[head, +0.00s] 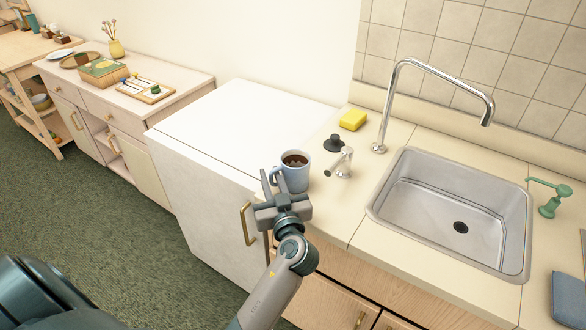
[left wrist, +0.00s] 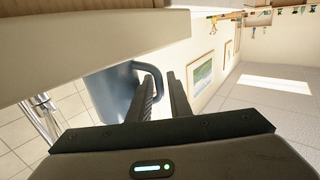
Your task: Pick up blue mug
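The blue mug (head: 295,178), with dark contents, stands upright on the counter left of the sink, its handle towards the left. My left gripper (head: 273,182) is at the mug's handle side, with its fingers apart. In the left wrist view, turned over, the mug (left wrist: 110,92) is at left and its handle reaches behind one finger into the gap between the fingertips (left wrist: 160,85). I cannot tell whether a finger touches the handle. My right gripper is out of view.
A black stopper-like object (head: 334,144) and a small metal fitting (head: 343,163) stand just right of the mug. A yellow sponge (head: 353,120), a tall faucet (head: 395,100) and the sink (head: 410,220) lie beyond. The white top (head: 240,125) at left is clear.

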